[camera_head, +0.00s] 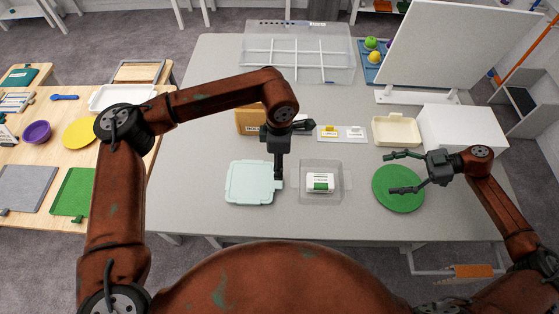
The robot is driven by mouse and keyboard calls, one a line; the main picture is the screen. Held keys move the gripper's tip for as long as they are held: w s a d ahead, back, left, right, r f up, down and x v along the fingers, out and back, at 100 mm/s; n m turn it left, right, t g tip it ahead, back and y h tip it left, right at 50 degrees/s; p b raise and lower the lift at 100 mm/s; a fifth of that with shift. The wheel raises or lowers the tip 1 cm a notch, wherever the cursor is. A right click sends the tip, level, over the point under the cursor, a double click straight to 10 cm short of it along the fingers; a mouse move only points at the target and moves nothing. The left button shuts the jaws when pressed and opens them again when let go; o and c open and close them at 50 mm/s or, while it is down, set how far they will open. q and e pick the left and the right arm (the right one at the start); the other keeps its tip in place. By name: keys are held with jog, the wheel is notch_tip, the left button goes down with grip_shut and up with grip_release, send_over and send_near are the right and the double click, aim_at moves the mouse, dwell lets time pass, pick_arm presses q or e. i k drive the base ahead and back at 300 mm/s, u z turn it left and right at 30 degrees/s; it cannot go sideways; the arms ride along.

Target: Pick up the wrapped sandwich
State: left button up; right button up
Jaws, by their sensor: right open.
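A small white packet with a green label (320,181), which looks like the wrapped sandwich, lies in a shallow clear container (321,198) near the table's front middle. Its lettering is too small to read. My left gripper (279,188) points down just left of the clear container, over the right edge of a pale mint lidded box (249,183). I cannot tell whether its fingers are apart. My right gripper (396,172) is open and empty, its fingers pointing left above a round green plate or mat (398,201), to the right of the packet.
Behind are a brown-yellow box (249,120), a labelled card (342,134), a cream tray (397,130) and a white box (463,129). A clear divided bin (298,75) and a white board (450,45) stand farther back. A wooden table (70,140) is at left.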

aim_at(316, 183)
jog(key=k, duration=1.05)
